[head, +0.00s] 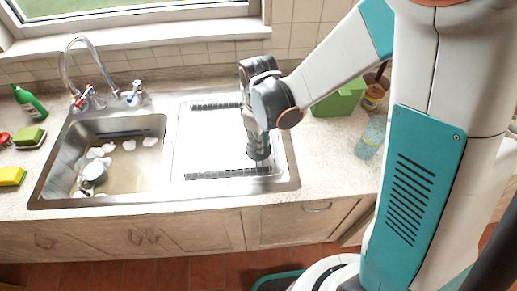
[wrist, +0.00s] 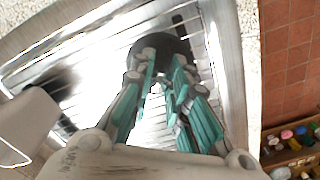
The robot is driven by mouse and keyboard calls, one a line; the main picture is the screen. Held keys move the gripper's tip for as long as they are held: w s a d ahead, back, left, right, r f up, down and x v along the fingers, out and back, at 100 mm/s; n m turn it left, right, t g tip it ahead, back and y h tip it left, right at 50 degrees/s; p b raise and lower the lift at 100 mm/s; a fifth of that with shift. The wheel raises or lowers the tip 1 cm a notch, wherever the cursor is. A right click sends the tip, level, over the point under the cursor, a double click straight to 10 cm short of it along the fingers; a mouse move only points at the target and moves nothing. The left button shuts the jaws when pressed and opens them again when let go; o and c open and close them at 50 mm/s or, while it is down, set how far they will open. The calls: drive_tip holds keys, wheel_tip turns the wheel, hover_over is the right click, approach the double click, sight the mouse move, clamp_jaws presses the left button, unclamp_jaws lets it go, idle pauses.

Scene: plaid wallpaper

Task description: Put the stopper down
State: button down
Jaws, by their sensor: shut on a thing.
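My gripper (head: 258,147) points down over the ridged metal drainboard (head: 215,140) to the right of the sink basin. In the wrist view its teal and grey fingers (wrist: 163,75) are shut on a dark rounded thing, which I take to be the stopper (wrist: 172,44). The fingers cover much of it. It is at or just above the drainboard, and I cannot tell whether it touches. In the head view the stopper is mostly hidden by the gripper.
The basin (head: 120,160) at left holds pale pieces and a metal cup-like thing. A green bottle (head: 29,102) and sponges (head: 11,176) are at far left. The drainboard around the gripper is clear.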

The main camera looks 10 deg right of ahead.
drive_tip(key=shift+f+b, duration=0.65)
drive_tip(key=shift+f, duration=0.75)
drive_tip(key=shift+f, duration=0.2)
drive_tip(key=c, duration=1.5)
unclamp_jaws()
drive_tip(key=shift+r, duration=0.2)
wheel_tip(320, 180, up, 12)
drive_tip(key=p, duration=0.3)
